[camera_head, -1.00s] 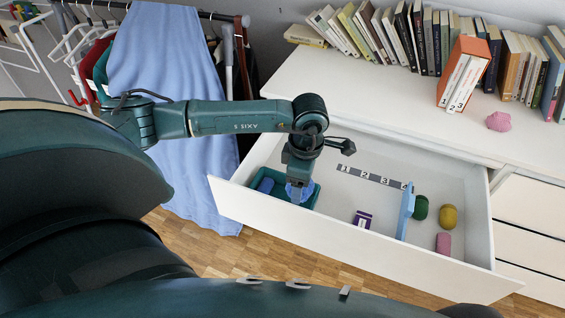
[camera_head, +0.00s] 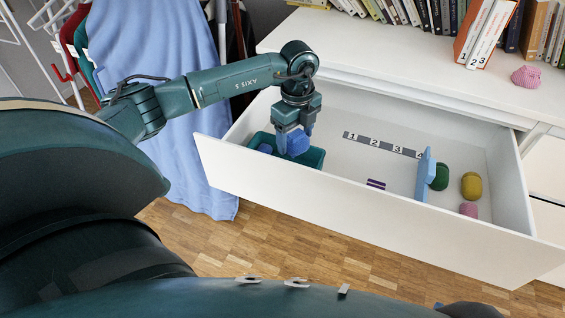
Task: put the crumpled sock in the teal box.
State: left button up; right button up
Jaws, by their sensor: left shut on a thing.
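The teal box (camera_head: 315,158) sits in the left end of the open drawer, behind the drawer's front panel. My left gripper (camera_head: 294,140) points down over the box and is shut on a blue crumpled bundle (camera_head: 298,143), which looks like the crumpled sock. The bundle is at or just above the box's rim; I cannot tell whether it touches the box. Another blue thing (camera_head: 265,148) lies in the box at its left side. The box floor is mostly hidden by the gripper and the drawer front. My right gripper is not in view.
The open drawer (camera_head: 350,190) has a numbered strip (camera_head: 383,145), a light-blue divider (camera_head: 425,175), and green (camera_head: 440,177), yellow (camera_head: 471,185) and pink (camera_head: 468,209) rolls at right. A purple item (camera_head: 376,184) lies mid-drawer. A pink lump (camera_head: 526,76) and books stand on the dresser top.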

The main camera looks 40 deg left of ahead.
aim_at(295, 151)
pick_arm(q)
jog(key=shift+f, duration=0.4)
notch_tip(295, 151, down, 5)
jog(key=shift+r+b, duration=0.2)
jog(key=shift+b, duration=0.4)
jog(key=shift+f+b, duration=0.55)
jog(key=shift+f, duration=1.8)
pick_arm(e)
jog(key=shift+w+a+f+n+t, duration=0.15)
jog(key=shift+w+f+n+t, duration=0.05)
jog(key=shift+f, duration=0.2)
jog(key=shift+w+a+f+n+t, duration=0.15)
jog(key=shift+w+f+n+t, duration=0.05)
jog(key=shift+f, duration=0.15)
pick_arm(q)
jog(key=shift+f, duration=0.1)
jog(key=shift+f, duration=0.1)
jog(key=o, duration=0.7)
notch_tip(295, 151, up, 12)
jog(key=p, duration=0.2)
jog(key=shift+r+p, duration=0.25)
jog(key=shift+p, duration=0.05)
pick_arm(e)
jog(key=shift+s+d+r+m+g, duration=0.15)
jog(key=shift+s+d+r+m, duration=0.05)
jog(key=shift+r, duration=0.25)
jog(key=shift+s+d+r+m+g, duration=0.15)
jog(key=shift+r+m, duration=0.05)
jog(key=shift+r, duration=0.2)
